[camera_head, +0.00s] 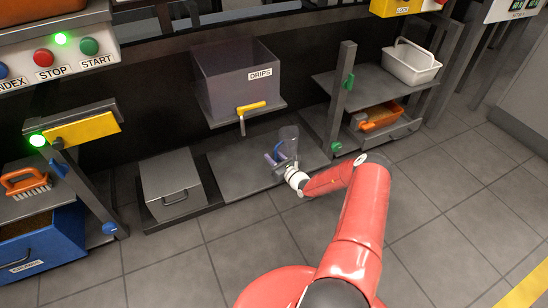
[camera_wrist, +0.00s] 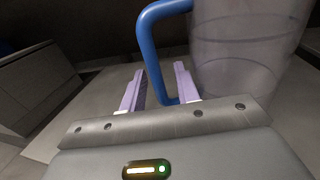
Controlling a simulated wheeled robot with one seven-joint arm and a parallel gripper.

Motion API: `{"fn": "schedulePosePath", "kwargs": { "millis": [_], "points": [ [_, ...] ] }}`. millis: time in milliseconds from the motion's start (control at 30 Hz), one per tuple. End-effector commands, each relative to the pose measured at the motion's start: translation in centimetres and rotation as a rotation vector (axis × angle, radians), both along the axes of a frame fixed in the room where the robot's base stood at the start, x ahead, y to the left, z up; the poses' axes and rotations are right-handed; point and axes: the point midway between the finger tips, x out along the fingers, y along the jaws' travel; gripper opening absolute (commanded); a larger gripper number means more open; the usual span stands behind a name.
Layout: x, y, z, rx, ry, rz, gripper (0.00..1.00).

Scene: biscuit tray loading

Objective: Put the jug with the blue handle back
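The jug (camera_head: 289,140) is clear, with a blue handle (camera_wrist: 147,38). It stands upright on a low grey slab, below and right of the drip tank. In the wrist view the jug body (camera_wrist: 243,50) fills the upper right. My gripper (camera_wrist: 158,69) is low beside the jug, its two lilac fingers apart with the lower part of the blue handle between them. A gap shows between the handle and the left finger; contact at the right finger is unclear. In the head view my gripper (camera_head: 281,164) is small and partly hidden by its wrist.
The drip tank (camera_head: 222,78) with a yellow tap (camera_head: 251,107) overhangs the grey slab (camera_head: 232,178). A grey lidded box (camera_head: 170,184) stands left. A right-hand rack holds a white basket (camera_head: 411,66) above an orange scoop (camera_head: 381,117). The tiled floor in front is clear.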

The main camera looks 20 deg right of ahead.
Motion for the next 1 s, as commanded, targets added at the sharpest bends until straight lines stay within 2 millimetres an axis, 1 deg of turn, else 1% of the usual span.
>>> {"fn": "schedulePosePath", "kwargs": {
  "millis": [33, 167, 400, 500, 633, 767, 867, 967, 1000],
  "points": [
    [0.0, 0.0, 0.6, -0.001, -0.001, 0.000, 0.32],
    [-1.8, -0.6, 0.4, 0.001, 0.002, -0.001, 0.32],
    [-6.9, -1.8, 0.4, 0.001, 0.002, -0.003, 0.32],
    [-8.8, -2.2, 0.4, 0.001, 0.001, -0.002, 0.32],
    [-10.6, -2.6, 0.3, 0.001, 0.000, -0.002, 0.32],
    [-11.4, -2.6, 0.5, -0.005, -0.001, 0.007, 0.32],
    [-11.1, -1.9, 2.2, -0.047, -0.015, 0.068, 0.32],
    [-10.3, 0.2, 5.9, -0.144, -0.042, 0.208, 0.32],
    [-10.2, 1.4, 7.8, -0.197, -0.056, 0.283, 0.32]
  ]
}}
